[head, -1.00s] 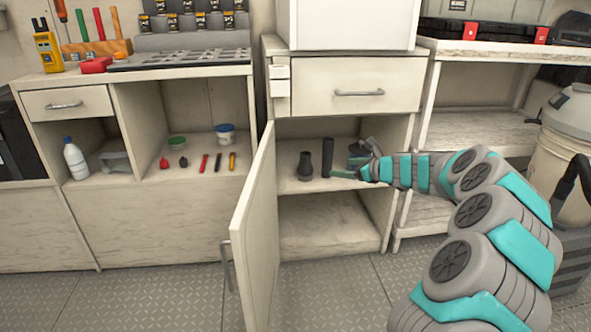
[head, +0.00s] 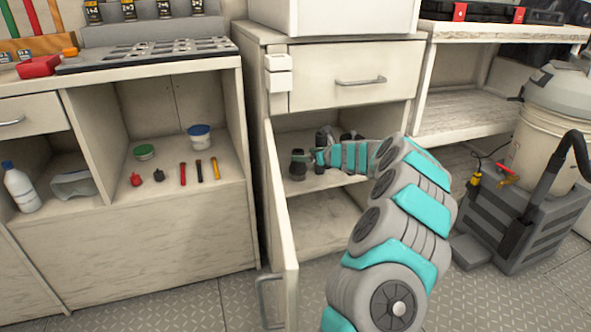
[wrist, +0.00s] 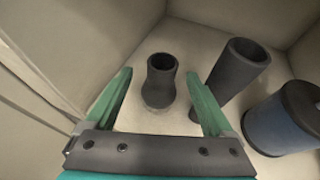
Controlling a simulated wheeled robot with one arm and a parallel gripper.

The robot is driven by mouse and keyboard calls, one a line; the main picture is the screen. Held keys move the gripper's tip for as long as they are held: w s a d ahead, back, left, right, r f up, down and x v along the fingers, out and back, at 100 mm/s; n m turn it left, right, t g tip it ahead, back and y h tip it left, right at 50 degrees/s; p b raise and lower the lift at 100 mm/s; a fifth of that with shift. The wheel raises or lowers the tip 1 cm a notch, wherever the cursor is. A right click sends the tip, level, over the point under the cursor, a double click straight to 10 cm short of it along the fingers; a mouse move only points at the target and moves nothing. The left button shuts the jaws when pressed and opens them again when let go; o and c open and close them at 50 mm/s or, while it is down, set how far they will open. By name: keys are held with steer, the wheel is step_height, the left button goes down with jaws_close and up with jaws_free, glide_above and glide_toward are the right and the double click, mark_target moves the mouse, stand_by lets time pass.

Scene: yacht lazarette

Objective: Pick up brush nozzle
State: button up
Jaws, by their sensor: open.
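The brush nozzle appears to be the short dark grey piece (wrist: 161,82) with a round open top, narrow waist and wider base. It stands upright on the cabinet shelf and also shows in the head view (head: 298,165). My gripper (wrist: 158,76) is open, its green fingers reaching toward the nozzle, one on each side in the picture. A gap shows between each finger and the nozzle; I cannot tell how far the tips are from it in depth. In the head view my gripper (head: 308,158) is inside the cabinet, just right of the nozzle.
A taller dark tube (wrist: 236,72) stands close behind my right finger, which partly covers it. A blue and black cylinder (wrist: 283,120) stands farther right. Cabinet walls enclose the shelf (wrist: 195,45). The open cabinet door (head: 283,215) stands left of my arm.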

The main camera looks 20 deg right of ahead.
mark_target(302, 154)
steer(key=shift+b+x, duration=0.3)
steer(key=shift+x, duration=2.35)
steer(key=shift+d+f, duration=0.1)
steer(key=shift+d, duration=0.1)
jaws_close()
